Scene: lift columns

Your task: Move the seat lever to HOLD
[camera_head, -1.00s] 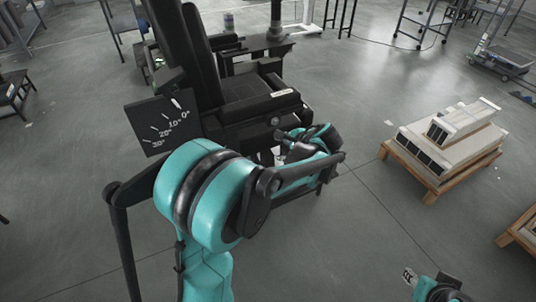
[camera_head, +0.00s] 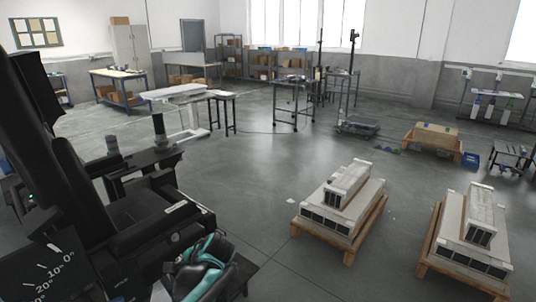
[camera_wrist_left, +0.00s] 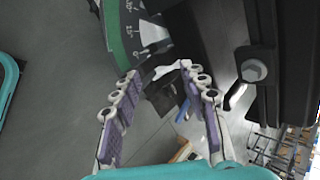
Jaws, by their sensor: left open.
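The black seat (camera_head: 145,215) stands at the left of the head view, with a dark angle plate (camera_head: 45,270) marked in degrees at the lower left. In the left wrist view, a curved dial with a green band (camera_wrist_left: 118,40) and white marks lies just beyond the fingertips. My left gripper (camera_wrist_left: 160,72) is open, its purple-padded fingers apart. A dark part with a pale end (camera_wrist_left: 163,70) shows between and beyond the fingertips; I cannot tell if it is the seat lever or if the fingers touch it. No HOLD label is legible. My right gripper is not in view.
A bolt head (camera_wrist_left: 253,70) on a dark seat part is close on the right in the wrist view. Pallets with stacked pale units (camera_head: 340,205) (camera_head: 470,230) stand to the right. Open floor lies beyond, with workbenches (camera_head: 118,85) and shelves at the back.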

